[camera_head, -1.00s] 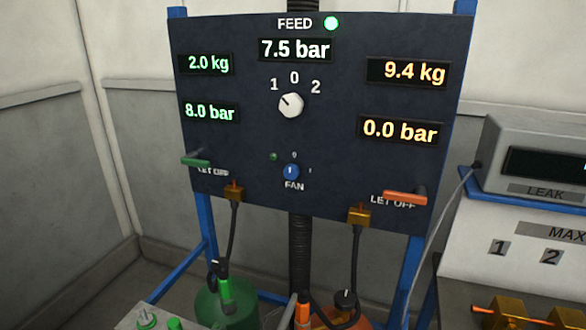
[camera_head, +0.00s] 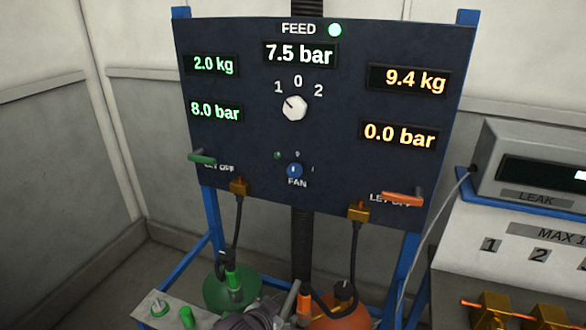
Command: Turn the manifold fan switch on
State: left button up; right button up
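The fan switch (camera_head: 294,170) is a small blue round knob low in the middle of the dark panel (camera_head: 350,75), above the label FAN. Its white mark stands about upright, towards the small 0 above it; a small 1 is to its right. A small dull green lamp (camera_head: 277,155) sits at its upper left. A dark grey shape (camera_head: 262,314) shows at the bottom edge, possibly part of one of my arms; I cannot tell which. I cannot make out either gripper, and nothing touches the switch.
A white feed knob (camera_head: 294,108) points towards 1, below a lit FEED lamp (camera_head: 335,30). A green lever (camera_head: 202,158) and an orange lever (camera_head: 402,198) stick out of the panel. Green (camera_head: 222,287) and orange (camera_head: 335,318) tanks stand below. A leak tester (camera_head: 535,155) is at right.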

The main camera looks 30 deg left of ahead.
pick_arm(q)
jog(key=w+a+r+t+y, duration=0.1)
jog(key=w+a+r+t, duration=0.3)
jog(key=w+a+r, duration=0.35)
jog(key=t+y, duration=0.1)
jog(key=t, duration=0.3)
send_near(294, 172)
jog(key=p+x, duration=0.3)
jog(key=x, duration=0.5)
jog(key=shift+w+a, duration=0.2)
jog(key=shift+w, duration=0.15)
jog(key=shift+w+a, duration=0.1)
jog(key=shift+w, duration=0.4)
jog(key=c, duration=1.1)
